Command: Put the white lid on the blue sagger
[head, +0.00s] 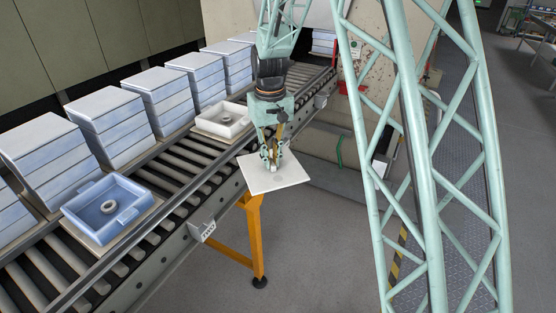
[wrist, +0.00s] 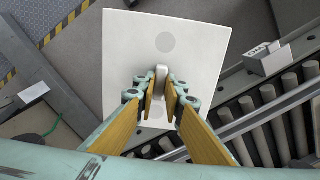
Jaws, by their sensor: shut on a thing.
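The white lid (head: 283,178) is a flat square plate hanging in the air beside the roller conveyor, past its near side edge. My gripper (head: 271,162) is shut on the lid's raised handle. In the wrist view the lid (wrist: 195,50) fills the middle, and my gripper's fingers (wrist: 160,95) close on the handle from both sides. The blue sagger (head: 87,206) is an open square box on the conveyor at the lower left in the head view, with a ring-shaped part inside and a light plate under it. The lid is well apart from it, to the right.
An open white sagger (head: 226,125) stands farther along the conveyor (head: 178,177). Stacks of closed blue-white saggers (head: 120,126) line the conveyor's far side. A small bracket box (head: 203,232) sticks out from the near rail. Rollers between the two open saggers are bare.

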